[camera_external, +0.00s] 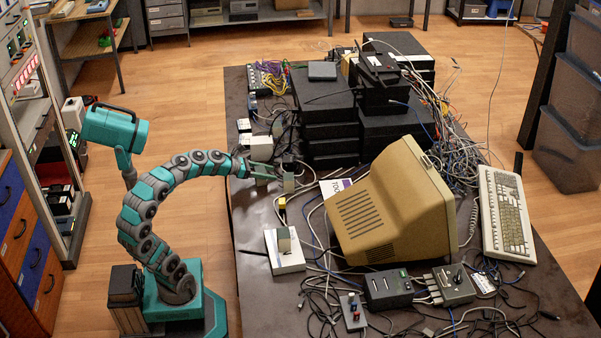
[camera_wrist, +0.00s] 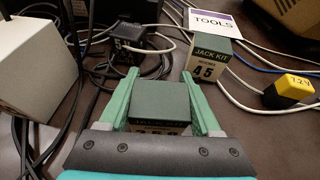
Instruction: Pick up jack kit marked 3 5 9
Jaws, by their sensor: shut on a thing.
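My gripper (camera_wrist: 163,88) is shut on a small box with a dark green top and a cream front, the held jack kit (camera_wrist: 160,102). Its front label is mostly cut off by the gripper body, so I cannot read its number. Another box, labelled JACK KIT with 4 5 (camera_wrist: 207,60), stands on the table ahead and to the right of my gripper, apart from it. In the external view my gripper (camera_external: 263,171) is low over the left part of the table; the held box is hard to make out there.
A white TOOLS box (camera_wrist: 214,22) lies behind the 4 5 kit. A yellow-and-black 12V adapter (camera_wrist: 289,90) is on the right, a pale box (camera_wrist: 30,60) on the left. Cables crowd the table. A beige monitor (camera_external: 390,210) and stacked black units (camera_external: 325,110) stand beyond.

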